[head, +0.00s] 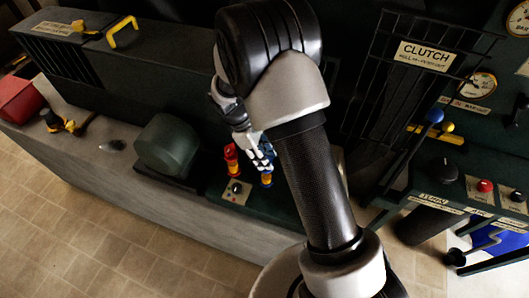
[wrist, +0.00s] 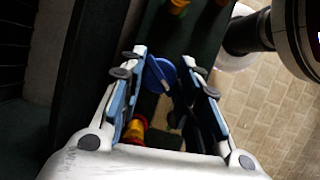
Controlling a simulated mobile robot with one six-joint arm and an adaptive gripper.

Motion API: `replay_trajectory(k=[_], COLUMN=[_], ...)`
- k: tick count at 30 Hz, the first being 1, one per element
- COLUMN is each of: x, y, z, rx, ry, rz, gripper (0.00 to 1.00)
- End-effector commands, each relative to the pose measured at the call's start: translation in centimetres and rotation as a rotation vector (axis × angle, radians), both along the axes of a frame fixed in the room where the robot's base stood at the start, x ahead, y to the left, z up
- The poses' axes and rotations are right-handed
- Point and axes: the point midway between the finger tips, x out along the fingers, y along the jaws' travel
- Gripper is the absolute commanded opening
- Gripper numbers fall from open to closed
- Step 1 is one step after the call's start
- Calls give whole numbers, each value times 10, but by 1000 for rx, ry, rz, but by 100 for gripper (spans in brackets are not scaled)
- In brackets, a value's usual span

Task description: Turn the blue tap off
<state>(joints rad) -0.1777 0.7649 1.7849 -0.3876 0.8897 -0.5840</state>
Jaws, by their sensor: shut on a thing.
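The blue tap (head: 267,181) stands on the dark green bench unit, with a yellow band on its body. My gripper (head: 266,162) is over it in the head view and hides its upper part. In the wrist view the blue tap's round blue handle (wrist: 160,75) sits between the fingertips of my gripper (wrist: 165,68), which is shut on it. A red tap (head: 232,159) with yellow on it stands just left of my gripper in the head view.
A plate with a black knob (head: 236,191) lies in front of the taps. A dark rounded housing (head: 167,143) stands to the left. On the right are a CLUTCH sign (head: 426,56), a blue-knobbed lever (head: 434,117) and a red button (head: 485,186). The tiled floor (head: 90,225) is clear.

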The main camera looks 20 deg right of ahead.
Motion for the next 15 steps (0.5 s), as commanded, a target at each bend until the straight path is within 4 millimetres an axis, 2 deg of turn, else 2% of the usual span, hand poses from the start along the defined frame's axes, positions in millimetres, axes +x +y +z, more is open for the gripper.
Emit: replay_trajectory(k=[15], x=[2], y=[-3], z=[1], rx=[0], ry=[1], rz=[-490], gripper=[7])
